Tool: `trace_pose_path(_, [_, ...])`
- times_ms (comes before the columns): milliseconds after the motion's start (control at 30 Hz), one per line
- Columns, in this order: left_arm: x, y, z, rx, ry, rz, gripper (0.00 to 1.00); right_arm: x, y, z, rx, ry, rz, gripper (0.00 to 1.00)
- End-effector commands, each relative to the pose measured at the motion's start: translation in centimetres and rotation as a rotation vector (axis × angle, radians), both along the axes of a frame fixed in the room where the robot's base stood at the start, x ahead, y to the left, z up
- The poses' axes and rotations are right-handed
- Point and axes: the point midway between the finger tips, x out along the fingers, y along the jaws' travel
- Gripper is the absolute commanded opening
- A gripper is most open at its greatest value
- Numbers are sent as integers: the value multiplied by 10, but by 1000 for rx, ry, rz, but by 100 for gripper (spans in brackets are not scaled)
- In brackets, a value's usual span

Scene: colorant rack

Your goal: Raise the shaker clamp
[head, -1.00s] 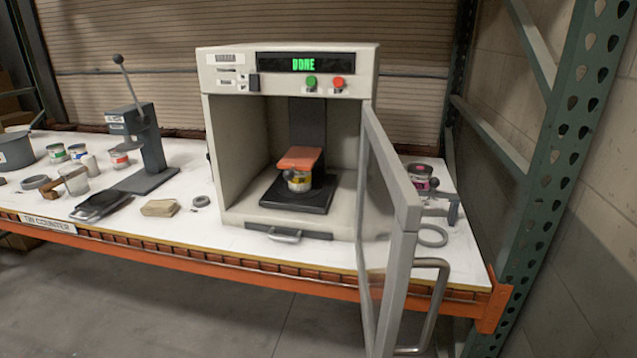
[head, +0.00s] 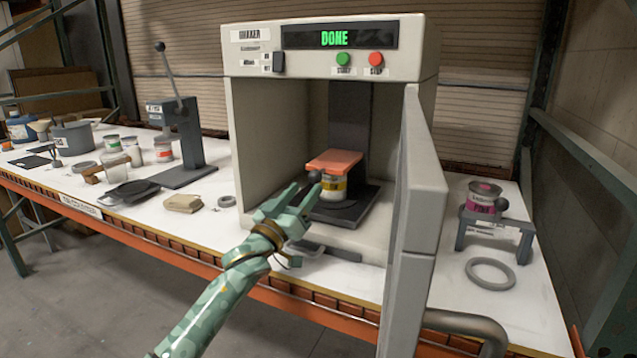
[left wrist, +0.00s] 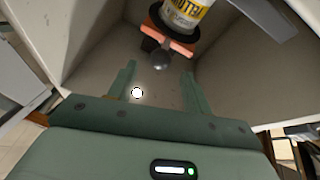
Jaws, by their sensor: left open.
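The shaker (head: 330,30) stands open, and its display reads DONE. Inside it, the orange shaker clamp (head: 335,160) lies flat across the top of a small can (head: 332,188) with a yellow label. A dark round knob sits at the clamp's front; this knob (left wrist: 163,62) also shows in the left wrist view, just beyond my fingers. My left gripper (head: 304,192) is open and empty at the shaker's opening, its fingertips close to the knob. In the left wrist view, the fingers (left wrist: 158,78) stand apart with the knob ahead between them. My right gripper is not in view.
The shaker door (head: 415,220) is swung open on the right, beside my reach. A small stand (head: 492,232) with a pink-labelled can and a grey ring (head: 490,273) lie right of it. A lever press (head: 178,140) and several cans stand left.

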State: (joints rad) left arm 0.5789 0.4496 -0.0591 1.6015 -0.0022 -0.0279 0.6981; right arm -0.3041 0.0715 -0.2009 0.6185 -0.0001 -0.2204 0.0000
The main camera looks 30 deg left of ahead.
Motion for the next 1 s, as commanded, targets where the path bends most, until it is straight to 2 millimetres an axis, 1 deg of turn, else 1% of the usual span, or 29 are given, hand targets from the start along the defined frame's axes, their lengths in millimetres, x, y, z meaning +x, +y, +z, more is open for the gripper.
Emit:
trace_pose_path(33, [12, 0, 1, 1, 0, 2, 50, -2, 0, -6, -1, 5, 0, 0])
trace_pose_path(100, [26, -1, 7, 1, 0, 1, 50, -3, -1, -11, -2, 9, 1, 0])
trace_pose_path(200, [42, -2, 13, 0, 2, 1, 50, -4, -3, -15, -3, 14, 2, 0])
trace_pose_path(300, [52, -3, 18, 1, 2, 1, 50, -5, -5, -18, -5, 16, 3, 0])
trace_pose_path(433, [58, -3, 22, 1, 2, 1, 50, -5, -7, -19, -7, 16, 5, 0])
trace_pose_path(667, [59, -3, 23, 1, 2, 1, 50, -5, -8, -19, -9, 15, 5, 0])
trace_pose_path(700, [59, -3, 23, 1, 2, 1, 47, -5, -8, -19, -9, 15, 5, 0])
trace_pose_path(767, [59, -3, 23, 1, 2, 1, 30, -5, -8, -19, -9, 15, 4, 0])
trace_pose_path(800, [59, -3, 23, 1, 2, 1, 19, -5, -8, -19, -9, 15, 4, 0])
trace_pose_path(867, [59, -3, 23, 1, 2, 1, 2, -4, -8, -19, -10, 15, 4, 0])
trace_pose_path(900, [59, -3, 23, 1, 2, 1, 0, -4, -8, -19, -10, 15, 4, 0])
trace_pose_path(1000, [58, -3, 27, 1, 1, 1, 0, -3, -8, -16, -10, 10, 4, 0])
